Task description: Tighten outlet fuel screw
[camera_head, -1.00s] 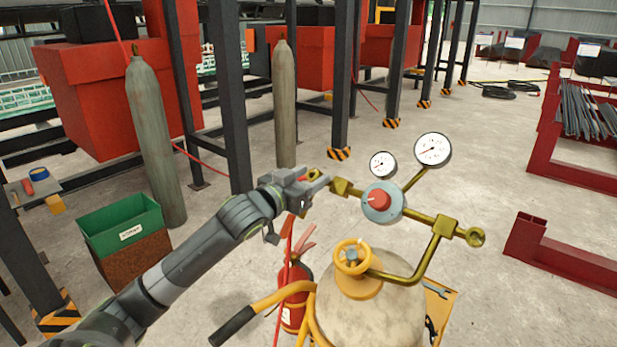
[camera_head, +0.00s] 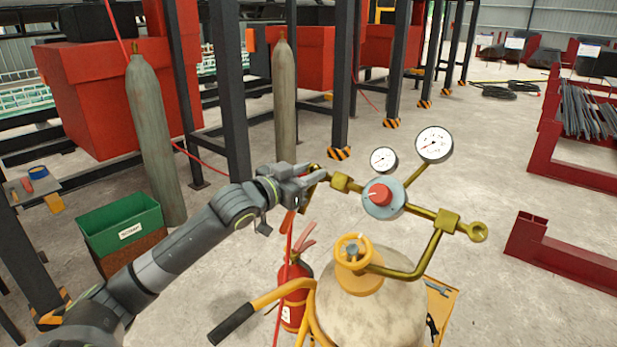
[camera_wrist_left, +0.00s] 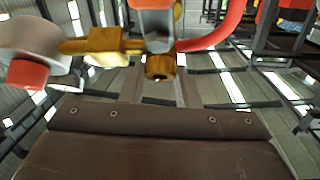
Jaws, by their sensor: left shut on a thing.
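A brass outlet screw (camera_head: 316,174) sits at the left end of the brass regulator pipe, beside the red-knobbed regulator (camera_head: 379,196). My left gripper (camera_head: 314,178) is at this end, shut on the screw and partly hiding it. In the left wrist view, the brass screw (camera_wrist_left: 160,67) shows between the far ends of the two grey fingers. The regulator's brass body (camera_wrist_left: 100,42) and red knob (camera_wrist_left: 28,74) show at left there. Two round gauges (camera_head: 434,145) stand above the regulator. My right gripper is not in view.
A pale gas cylinder (camera_head: 375,305) with a yellow valve (camera_head: 353,250) stands below the regulator. A green bin (camera_head: 120,225) stands at left. The concrete floor at right is mostly clear.

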